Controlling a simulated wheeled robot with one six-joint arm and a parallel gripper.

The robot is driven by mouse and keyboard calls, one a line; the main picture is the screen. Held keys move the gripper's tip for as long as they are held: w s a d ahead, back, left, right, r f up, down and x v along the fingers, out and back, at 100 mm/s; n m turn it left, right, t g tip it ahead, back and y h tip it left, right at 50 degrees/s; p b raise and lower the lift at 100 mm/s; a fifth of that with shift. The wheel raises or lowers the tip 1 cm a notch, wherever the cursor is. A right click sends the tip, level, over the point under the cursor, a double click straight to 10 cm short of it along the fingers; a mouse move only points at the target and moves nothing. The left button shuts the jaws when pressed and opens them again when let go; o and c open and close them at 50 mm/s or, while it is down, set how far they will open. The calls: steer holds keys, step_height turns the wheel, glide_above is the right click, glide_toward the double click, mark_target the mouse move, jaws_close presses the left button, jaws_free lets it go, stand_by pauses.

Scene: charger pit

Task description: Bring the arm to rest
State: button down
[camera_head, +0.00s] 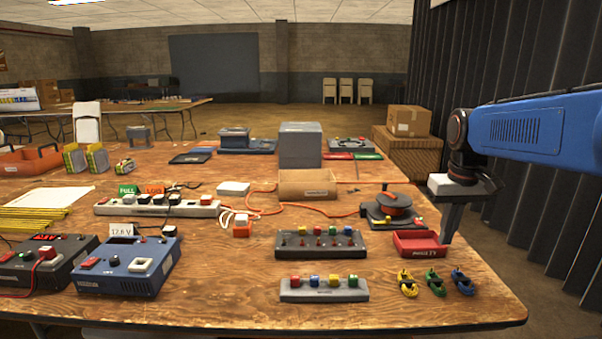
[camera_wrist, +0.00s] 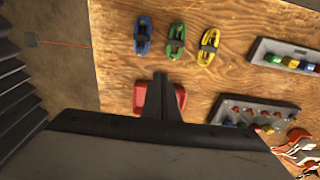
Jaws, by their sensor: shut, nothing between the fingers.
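My blue arm (camera_head: 535,131) reaches in from the right edge of the head view, over the table's right side. My gripper (camera_head: 446,240) points down from it, with its tip beside the small red tray (camera_head: 415,244). In the wrist view the gripper (camera_wrist: 160,77) is shut, with nothing between the fingers, and it covers the middle of the red tray (camera_wrist: 139,97). I cannot tell how high the tip is above the table.
Yellow, green and blue cable bundles (camera_head: 436,284) lie at the table's right front corner. A grey block with coloured knobs (camera_head: 320,243) and a cord reel (camera_head: 391,209) stand left of the gripper. Cardboard boxes (camera_head: 409,121) and a dark corrugated wall (camera_head: 510,60) are beyond the table's right edge.

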steer(key=s+a+f, duration=0.1)
steer(key=s, duration=0.3)
steer(key=s+a+f+t, duration=0.1)
steer(key=s, duration=0.4)
steer(key=s+a+f+t, duration=0.1)
steer(key=s+a+f, duration=0.1)
steer(key=s, duration=0.2)
steer(key=shift+s, duration=0.2)
steer(key=s+a+f+t, duration=0.1)
steer(key=s+f, duration=0.5)
steer(key=s, duration=0.3)
steer(key=shift+a+f+t, duration=0.3)
steer(key=shift+a, duration=0.05)
